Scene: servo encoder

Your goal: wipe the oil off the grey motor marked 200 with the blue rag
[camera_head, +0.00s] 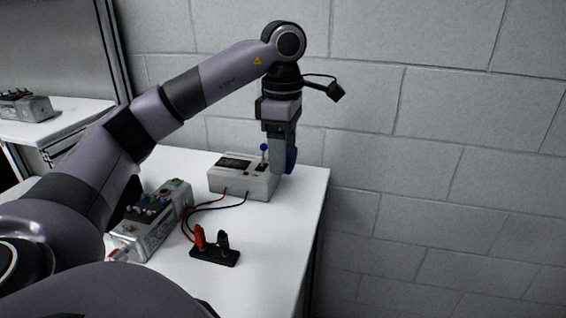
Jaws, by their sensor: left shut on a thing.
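My left gripper (283,168) points down at the back right of the white table, beside the right end of a grey-white box. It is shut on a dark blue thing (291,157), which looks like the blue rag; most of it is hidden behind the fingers. A grey metal unit (150,225) with dark knobs on top lies at the table's left, partly hidden by my left arm. It may be the grey motor, but I cannot read a 200 on it, and I cannot make out oil. My right gripper is not in view.
The grey-white box (240,183) has a dark display and a blue-knobbed lever (264,150). Red and black leads run from it toward a black terminal block (215,256) with red and black plugs. A similar grey unit (25,106) sits at far left. The table's (270,240) front right is clear.

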